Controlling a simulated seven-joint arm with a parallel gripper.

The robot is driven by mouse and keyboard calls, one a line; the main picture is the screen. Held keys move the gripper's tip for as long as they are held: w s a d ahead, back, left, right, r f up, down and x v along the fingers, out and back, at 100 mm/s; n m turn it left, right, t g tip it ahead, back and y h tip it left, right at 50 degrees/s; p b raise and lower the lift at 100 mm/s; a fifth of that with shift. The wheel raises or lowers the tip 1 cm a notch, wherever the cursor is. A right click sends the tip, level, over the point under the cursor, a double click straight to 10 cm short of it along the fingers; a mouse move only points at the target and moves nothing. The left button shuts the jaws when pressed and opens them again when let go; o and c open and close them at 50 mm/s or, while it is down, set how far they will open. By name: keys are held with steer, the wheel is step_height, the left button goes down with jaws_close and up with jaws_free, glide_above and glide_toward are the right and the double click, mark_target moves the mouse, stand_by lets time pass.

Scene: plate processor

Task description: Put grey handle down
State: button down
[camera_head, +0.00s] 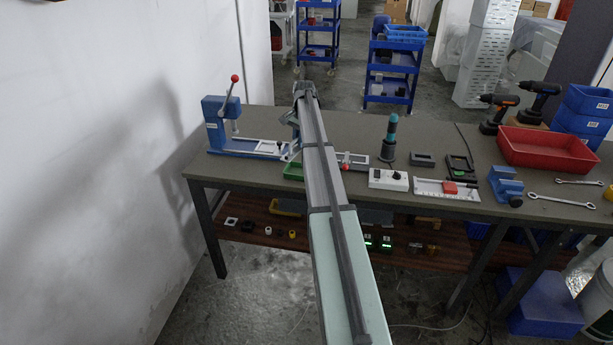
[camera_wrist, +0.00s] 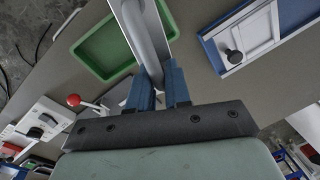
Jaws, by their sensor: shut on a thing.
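The grey handle (camera_wrist: 152,42) shows at the top middle of the wrist view, as a curved grey bar along a lighter strip. My gripper (camera_wrist: 160,88) has blue fingers and is shut on its lower end. The handle's upper end is cut off by the frame edge. In the wrist view it passes over the right side of the green tray (camera_wrist: 88,50). I cannot tell whether it touches anything below. In the head view my arm hides most of the gripper area, and I cannot make out the handle there.
A blue lever press (camera_head: 214,126) with a red knob stands left on the table. Its blue and white slide (camera_wrist: 243,40) lies right in the wrist view. A red-knobbed clamp (camera_wrist: 74,100) is at left. Tools and a red bin (camera_head: 548,150) fill the table's right side.

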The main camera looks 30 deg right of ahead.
mark_target(299, 173)
steer(key=n, duration=0.4)
steer(key=shift+s+a+y, duration=0.3)
steer(key=shift+s, duration=0.05)
steer(key=n, duration=0.5)
steer(key=shift+s+a+n+g, duration=0.3)
steer(key=shift+s+n+g, duration=0.05)
steer(key=shift+n+g, duration=0.05)
steer(key=n, duration=0.5)
steer(key=shift+s+a+g, duration=0.15)
steer(key=shift+s+g, duration=0.05)
steer(key=shift+g, duration=0.2)
steer(key=n, duration=0.5)
steer(key=shift+s, duration=0.15)
steer(key=shift+n, duration=0.3)
steer(key=shift+f, duration=4.95)
steer(key=shift+f, duration=0.15)
steer(key=c, duration=1.1)
jaws_free()
steer(key=shift+a, duration=0.1)
